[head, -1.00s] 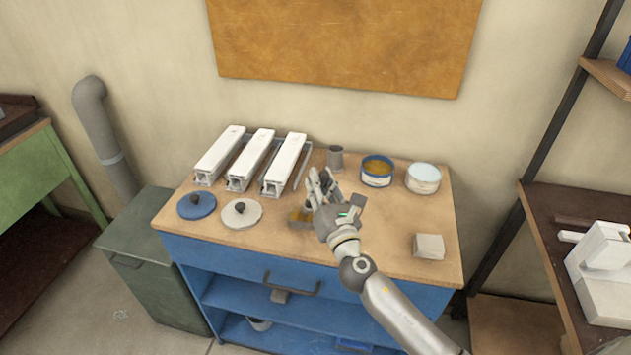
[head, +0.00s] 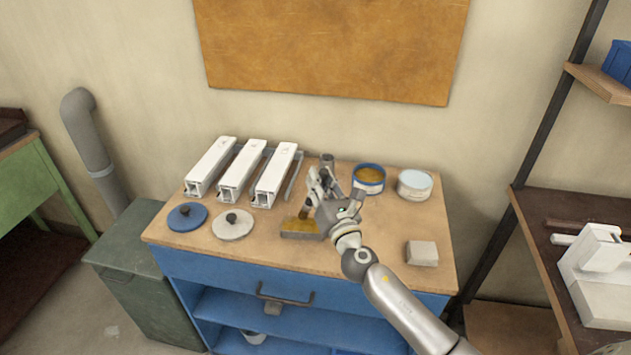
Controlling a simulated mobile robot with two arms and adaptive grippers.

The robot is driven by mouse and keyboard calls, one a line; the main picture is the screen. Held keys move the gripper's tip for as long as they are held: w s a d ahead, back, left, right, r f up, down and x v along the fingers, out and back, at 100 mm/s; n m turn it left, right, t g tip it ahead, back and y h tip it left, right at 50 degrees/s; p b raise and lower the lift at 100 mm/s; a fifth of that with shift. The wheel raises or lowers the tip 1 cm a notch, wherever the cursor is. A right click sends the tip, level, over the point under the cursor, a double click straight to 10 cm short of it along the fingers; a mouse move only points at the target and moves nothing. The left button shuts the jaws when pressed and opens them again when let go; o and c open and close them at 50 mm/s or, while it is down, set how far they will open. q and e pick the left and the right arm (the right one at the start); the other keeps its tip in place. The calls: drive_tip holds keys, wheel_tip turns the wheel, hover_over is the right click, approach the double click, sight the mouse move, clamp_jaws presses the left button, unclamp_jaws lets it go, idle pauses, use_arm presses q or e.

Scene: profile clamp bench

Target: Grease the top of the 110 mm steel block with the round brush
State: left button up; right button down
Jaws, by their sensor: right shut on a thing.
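A low steel block (head: 299,234) lies near the bench's front middle, with a yellow-brown layer on its top. My right gripper (head: 316,188) is just behind and right of it, shut on the round brush (head: 304,213). The brush's dark tip points down at the block's back right part; I cannot tell whether it touches. The gripper hides most of the handle. A blue tin (head: 369,187) of amber grease stands open behind, to the right. My left gripper is out of view.
Three white profiles (head: 234,172) lie at the back left. A blue lid (head: 187,217) and a grey lid (head: 232,224) lie before them. A metal cup (head: 327,161), a pale tin (head: 414,190) and a light grey block (head: 422,253) are also on the bench (head: 378,235).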

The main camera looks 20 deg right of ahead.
drive_tip(key=shift+s+a, duration=1.05)
drive_tip(key=shift+s, duration=0.75)
drive_tip(key=shift+w+d, duration=1.55)
drive_tip(key=shift+d, duration=0.1)
drive_tip(key=shift+s+a, duration=0.25)
drive_tip(key=shift+s, duration=0.85)
drive_tip(key=shift+s+a, duration=0.25)
drive_tip(key=shift+s, duration=0.8)
drive_tip(key=w+d, duration=0.3)
drive_tip(key=shift+d, duration=0.1)
drive_tip(key=shift+r, duration=0.1)
